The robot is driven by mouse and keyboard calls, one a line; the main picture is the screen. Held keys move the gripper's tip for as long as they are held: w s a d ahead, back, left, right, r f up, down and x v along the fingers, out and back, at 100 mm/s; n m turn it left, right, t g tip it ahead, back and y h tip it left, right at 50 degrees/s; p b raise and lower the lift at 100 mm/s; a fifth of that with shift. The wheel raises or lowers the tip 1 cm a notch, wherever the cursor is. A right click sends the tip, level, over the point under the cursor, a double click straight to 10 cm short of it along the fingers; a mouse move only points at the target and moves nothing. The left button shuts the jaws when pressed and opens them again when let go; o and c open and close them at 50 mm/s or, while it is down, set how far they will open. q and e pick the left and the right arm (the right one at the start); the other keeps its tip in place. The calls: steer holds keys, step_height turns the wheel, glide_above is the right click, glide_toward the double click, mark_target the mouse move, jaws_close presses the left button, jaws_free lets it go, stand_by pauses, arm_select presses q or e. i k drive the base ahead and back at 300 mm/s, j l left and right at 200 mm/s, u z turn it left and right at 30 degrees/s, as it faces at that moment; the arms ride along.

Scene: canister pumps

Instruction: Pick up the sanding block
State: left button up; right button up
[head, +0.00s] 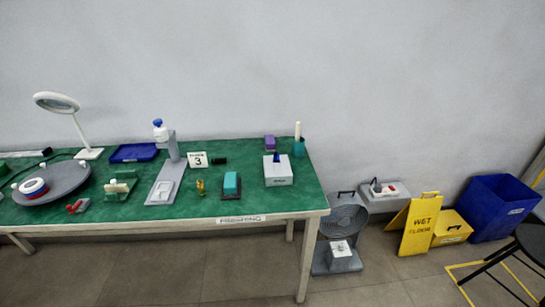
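A teal block (231,183) that looks like the sanding block rests on a dark flat pad near the front edge of the green-topped table (205,205), right of its middle. A small purple block (269,142) lies at the back right of the same table; I cannot tell for sure which of the two is the sanding block. Neither of my grippers shows in the head view.
A small brass-coloured item (200,188) stands left of the teal block, and a grey box (278,172) right of it. A pump bottle (160,131) is on a grey stand behind. A yellow wet-floor sign (419,225) stands on the floor at right.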

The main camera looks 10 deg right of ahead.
mark_target(230, 183)
steer(key=i+l+z, duration=0.1)
steer(key=l, duration=0.3)
steer(key=i+l+z, duration=0.1)
steer(key=l, duration=0.3)
steer(key=i+l, duration=0.3)
steer(key=k+l+z, duration=0.05)
steer(key=l, duration=0.05)
